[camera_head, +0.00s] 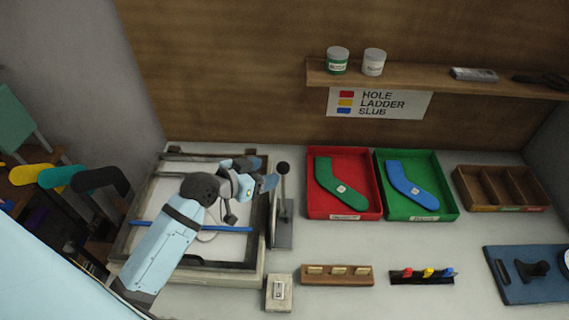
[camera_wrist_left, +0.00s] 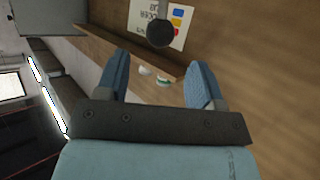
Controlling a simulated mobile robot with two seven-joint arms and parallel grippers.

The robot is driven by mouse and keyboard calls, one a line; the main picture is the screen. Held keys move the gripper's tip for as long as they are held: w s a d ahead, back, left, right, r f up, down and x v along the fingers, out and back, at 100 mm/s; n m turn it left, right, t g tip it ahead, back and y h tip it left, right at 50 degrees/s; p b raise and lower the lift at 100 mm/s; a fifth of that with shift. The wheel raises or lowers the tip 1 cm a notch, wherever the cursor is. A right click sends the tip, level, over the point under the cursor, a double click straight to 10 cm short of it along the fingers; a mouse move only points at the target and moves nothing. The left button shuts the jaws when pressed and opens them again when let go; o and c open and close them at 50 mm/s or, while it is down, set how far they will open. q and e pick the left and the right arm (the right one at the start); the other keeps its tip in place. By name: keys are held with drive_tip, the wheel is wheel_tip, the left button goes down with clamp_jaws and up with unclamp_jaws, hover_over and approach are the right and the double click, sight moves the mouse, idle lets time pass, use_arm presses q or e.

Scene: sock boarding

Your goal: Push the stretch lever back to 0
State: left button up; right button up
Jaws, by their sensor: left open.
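The stretch lever (camera_head: 284,188) stands near upright on a grey metal base, to the right of the boarding frame (camera_head: 150,205), and has a round black knob on top. My left gripper (camera_head: 268,178) is just left of the lever, with its fingers pointing toward it. In the left wrist view the gripper (camera_wrist_left: 158,68) has its two blue fingers spread with nothing between them. The black knob (camera_wrist_left: 160,33) shows just beyond the fingertips, about midway between them. I cannot tell if a finger touches the lever. My right gripper is not in view.
A red tray (camera_head: 312,210) with a green sock and a green tray (camera_head: 440,213) with a blue sock lie right of the lever. A wooden block rack (camera_head: 338,281) and a small switch box (camera_head: 279,306) sit in front. A shelf (camera_head: 430,82) holds two jars.

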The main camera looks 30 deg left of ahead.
sight(279, 168)
use_arm(q)
drive_tip(key=x, duration=0.7)
drive_tip(key=shift+w+d+f+p, duration=0.1)
drive_tip(key=shift+w+d+p, duration=0.05)
drive_tip(key=shift+w+p, duration=0.15)
